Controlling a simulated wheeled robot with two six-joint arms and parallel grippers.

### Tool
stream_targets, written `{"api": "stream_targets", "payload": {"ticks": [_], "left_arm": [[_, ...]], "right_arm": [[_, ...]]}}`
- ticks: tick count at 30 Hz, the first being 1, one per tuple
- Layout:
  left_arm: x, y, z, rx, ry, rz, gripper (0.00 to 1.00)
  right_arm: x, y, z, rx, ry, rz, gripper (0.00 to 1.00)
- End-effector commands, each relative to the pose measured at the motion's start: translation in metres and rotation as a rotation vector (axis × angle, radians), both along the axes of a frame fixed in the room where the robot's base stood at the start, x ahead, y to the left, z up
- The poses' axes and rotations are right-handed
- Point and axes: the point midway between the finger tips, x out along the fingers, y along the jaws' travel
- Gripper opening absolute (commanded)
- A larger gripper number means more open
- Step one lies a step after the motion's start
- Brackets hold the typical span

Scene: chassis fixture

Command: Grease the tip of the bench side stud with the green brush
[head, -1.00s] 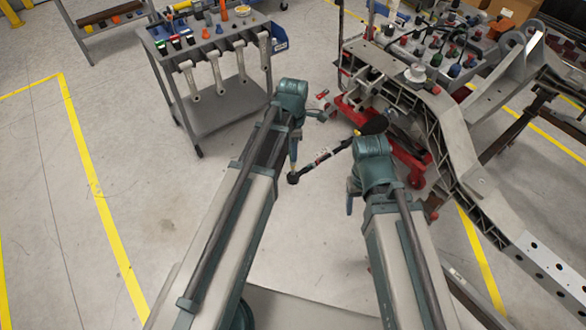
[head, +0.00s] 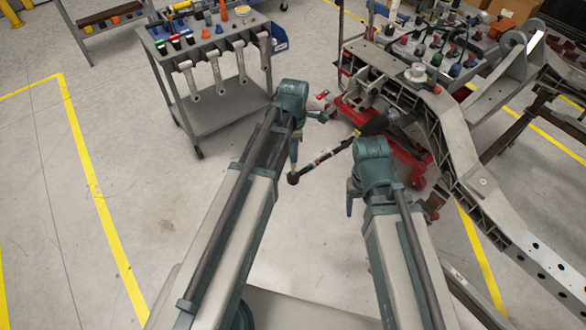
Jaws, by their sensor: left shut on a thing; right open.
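No green shows on this tool. I cannot single out the bench side stud.
The grey cart stands at the upper left with several metal arms hanging from its edge. A red stand (head: 398,160) is beneath the chassis. A tray of coloured caps (head: 436,45) is behind the frame. The floor between cart and chassis is mostly clear.

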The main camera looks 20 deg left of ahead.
Motion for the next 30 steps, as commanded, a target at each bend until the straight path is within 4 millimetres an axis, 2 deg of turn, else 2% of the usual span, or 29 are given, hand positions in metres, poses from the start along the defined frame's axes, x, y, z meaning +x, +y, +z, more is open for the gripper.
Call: {"api": "stream_targets", "payload": {"ticks": [16,30], "left_arm": [[0.005,-0.004,0.001,0.0,0.0,0.0,0.0],[-0.008,0.006,0.0,0.0,0.0,0.001,0.0]], "right_arm": [[0.0,0.0,0.001,0.0,0.0,0.0,0.65],[0.0,0.0,0.0,0.0,0.0,0.0,0.65]]}}
